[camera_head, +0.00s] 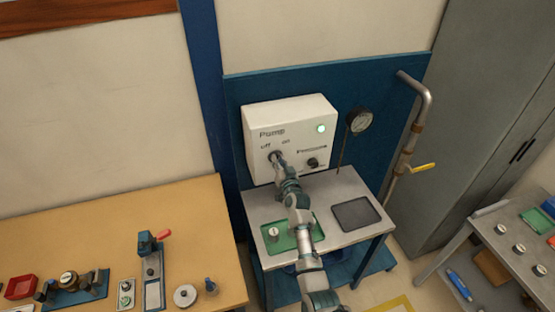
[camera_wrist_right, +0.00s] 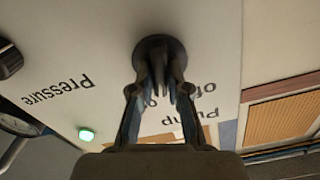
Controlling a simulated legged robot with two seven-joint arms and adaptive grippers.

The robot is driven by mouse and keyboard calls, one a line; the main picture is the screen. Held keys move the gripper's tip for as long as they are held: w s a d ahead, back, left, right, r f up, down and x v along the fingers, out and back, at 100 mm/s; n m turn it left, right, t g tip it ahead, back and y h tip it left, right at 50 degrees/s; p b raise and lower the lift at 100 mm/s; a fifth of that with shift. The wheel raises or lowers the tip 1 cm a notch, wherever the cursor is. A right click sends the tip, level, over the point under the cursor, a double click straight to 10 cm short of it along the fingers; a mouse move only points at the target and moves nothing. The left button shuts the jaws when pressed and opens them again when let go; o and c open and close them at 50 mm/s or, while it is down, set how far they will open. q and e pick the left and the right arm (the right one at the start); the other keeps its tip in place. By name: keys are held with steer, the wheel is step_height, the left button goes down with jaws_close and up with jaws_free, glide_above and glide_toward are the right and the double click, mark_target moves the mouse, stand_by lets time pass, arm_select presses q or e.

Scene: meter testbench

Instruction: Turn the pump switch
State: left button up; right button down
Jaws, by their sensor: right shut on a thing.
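The white pump box (camera_head: 291,118) hangs on the blue back panel, with "Pump" lettering and a lit green lamp (camera_head: 320,128). My right gripper (camera_head: 277,160) reaches up to the pump switch at the box's lower left. In the right wrist view the gripper (camera_wrist_right: 158,85) is shut on the dark round pump switch (camera_wrist_right: 160,52), with its fingers against the knob. The fingers hide part of the knob, so its exact angle is hard to tell. The green lamp also shows in the right wrist view (camera_wrist_right: 86,135). My left gripper is not in view.
A second dark knob (camera_head: 312,162) sits to the right on the box. A gauge (camera_head: 359,120) and a pipe with a yellow valve handle (camera_head: 423,168) stand further right. Below are a green tray (camera_head: 271,243) and a dark tray (camera_head: 356,213). A wooden bench (camera_head: 100,235) is at left.

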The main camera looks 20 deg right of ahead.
steer(key=shift+f+m, duration=0.15)
steer(key=shift+m, duration=0.95)
steer(key=shift+p, duration=0.3)
steer(key=c, duration=1.1)
jaws_free()
steer(key=shift+c, duration=0.2)
steer(key=shift+s, duration=0.1)
steer(key=s, duration=1.1)
steer(key=shift+s+d, duration=0.25)
steer(key=shift+s, duration=0.1)
